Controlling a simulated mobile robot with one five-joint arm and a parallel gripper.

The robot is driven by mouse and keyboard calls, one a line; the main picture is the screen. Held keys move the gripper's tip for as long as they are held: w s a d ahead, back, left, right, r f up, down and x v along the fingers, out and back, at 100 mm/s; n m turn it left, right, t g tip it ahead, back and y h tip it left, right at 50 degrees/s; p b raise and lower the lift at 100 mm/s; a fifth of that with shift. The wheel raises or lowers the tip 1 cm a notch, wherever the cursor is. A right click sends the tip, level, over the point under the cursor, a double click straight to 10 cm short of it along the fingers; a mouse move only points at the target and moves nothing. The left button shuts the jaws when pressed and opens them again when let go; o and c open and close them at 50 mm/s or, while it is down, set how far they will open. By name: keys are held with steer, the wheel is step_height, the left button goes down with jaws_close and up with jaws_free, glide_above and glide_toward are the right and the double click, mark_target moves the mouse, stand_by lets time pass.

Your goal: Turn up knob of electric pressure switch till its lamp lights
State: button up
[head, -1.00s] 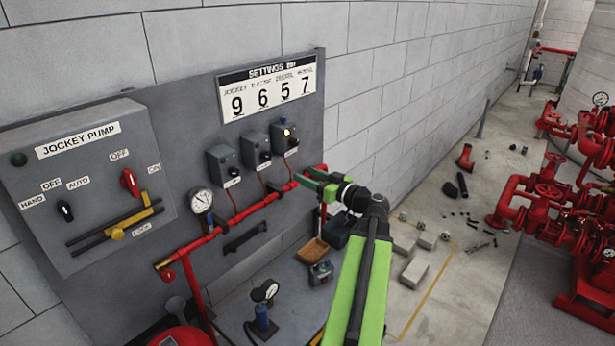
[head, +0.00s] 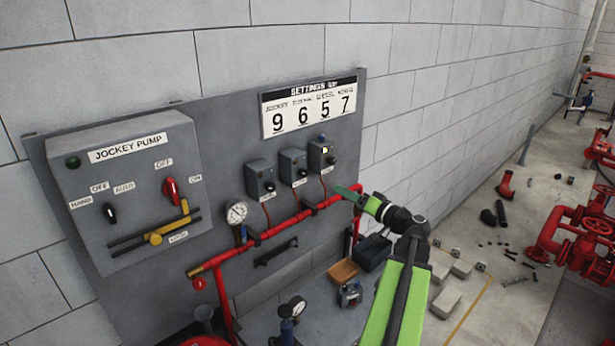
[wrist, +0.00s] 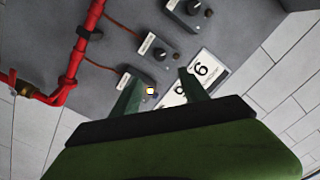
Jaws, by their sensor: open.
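Three grey pressure switch boxes sit in a row on the panel in the head view: left (head: 260,178), middle (head: 294,166) and right (head: 322,156). Each has a dark knob on its front; their labels are too small to read. My gripper (head: 350,193) is open and empty, below and right of the right box. In the wrist view its fingers (wrist: 160,95) reach toward the panel, and two boxes with knobs (wrist: 160,52) show beyond them.
The settings board (head: 308,108) reads 9, 6, 5, 7. A red pipe (head: 270,232) with a gauge (head: 237,213) runs below the switches. The jockey pump box (head: 130,190) is at left. A wooden tray (head: 343,271) and grey blocks lie below right.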

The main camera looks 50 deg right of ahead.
mark_target(305, 174)
steer(key=w, duration=1.7)
steer(key=shift+d, duration=0.2)
steer(key=shift+c, duration=0.2)
jaws_close()
